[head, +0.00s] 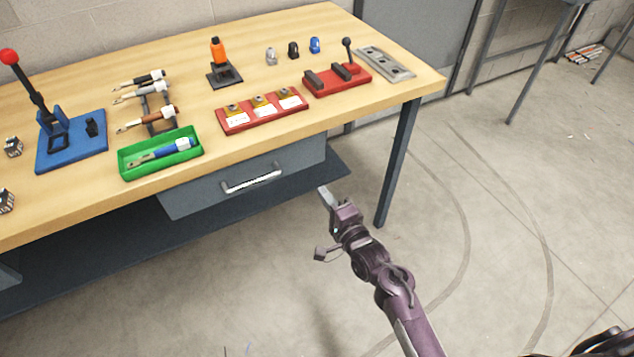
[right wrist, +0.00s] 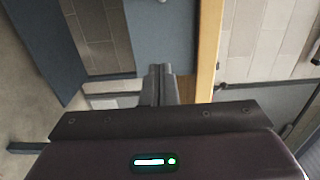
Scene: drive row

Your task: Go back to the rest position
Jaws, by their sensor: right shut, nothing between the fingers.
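My right gripper (head: 325,196) is shut and empty in the head view. It is in the air in front of the workbench, below the tabletop edge and to the right of the drawer handle. Its shut fingers (right wrist: 163,90) also show in the right wrist view, pointing toward the bench, with nothing between them. My left gripper is not in the head view.
The wooden workbench (head: 150,95) holds a green tray (head: 125,172) with a blue-handled tool, a red block with labels (head: 262,122), a red fixture (head: 320,90) and a blue lever press (head: 75,158). The grey drawer (head: 200,199) looks shut. Open floor lies right.

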